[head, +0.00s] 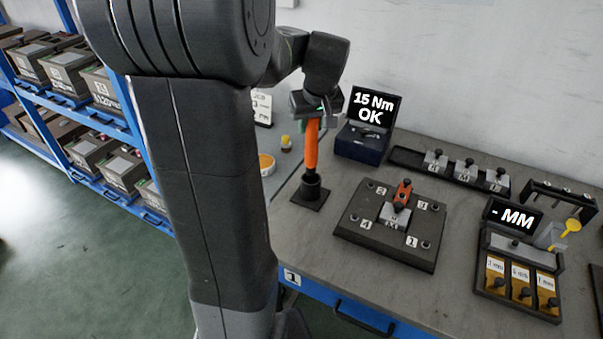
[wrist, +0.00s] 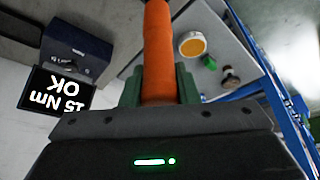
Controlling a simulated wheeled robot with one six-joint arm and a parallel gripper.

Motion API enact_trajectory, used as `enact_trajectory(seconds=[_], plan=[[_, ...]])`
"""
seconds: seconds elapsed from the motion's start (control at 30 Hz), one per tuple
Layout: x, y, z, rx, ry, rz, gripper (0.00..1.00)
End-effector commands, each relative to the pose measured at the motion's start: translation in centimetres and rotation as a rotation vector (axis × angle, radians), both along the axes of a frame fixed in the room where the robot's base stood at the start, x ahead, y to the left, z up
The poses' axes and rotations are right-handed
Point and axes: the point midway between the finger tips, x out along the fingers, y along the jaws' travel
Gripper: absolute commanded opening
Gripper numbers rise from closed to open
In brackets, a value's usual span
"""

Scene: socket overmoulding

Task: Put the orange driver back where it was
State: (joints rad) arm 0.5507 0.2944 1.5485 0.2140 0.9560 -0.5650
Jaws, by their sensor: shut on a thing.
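The orange driver (head: 311,145) stands upright on the left part of the workbench. Its lower end is in or right at a black holder with a square base (head: 310,192); I cannot tell how deep it sits. My gripper (head: 312,108) is shut on the upper part of the driver. In the wrist view the orange shaft (wrist: 158,50) runs between the green fingers of my gripper (wrist: 158,88). The driver's lower end and the holder are not clear in the wrist view.
A display box reading "15 Nm OK" (head: 369,122) stands behind and right of the driver. A dark fixture plate (head: 365,232) with numbered corners and an orange-topped clamp lies to the right. A gauge box (head: 500,290) and a block rail (head: 408,158) stand further right. Blue shelves are at left.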

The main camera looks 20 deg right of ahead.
Motion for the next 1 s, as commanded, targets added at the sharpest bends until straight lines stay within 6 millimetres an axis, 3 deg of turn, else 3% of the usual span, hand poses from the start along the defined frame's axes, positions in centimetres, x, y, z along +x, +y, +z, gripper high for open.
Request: enact_trajectory(seconds=[0.1,0.53,0.97,1.0], plan=[[0.0,0.0,-2.4,0.001,0.003,0.0,0.0],[0.0,0.0,-7.4,0.001,0.002,0.0,0.0],[0.0,0.0,-8.4,0.0,-0.001,0.0,0.0],[0.0,0.0,-8.3,0.0,0.0,0.0,0.32]])
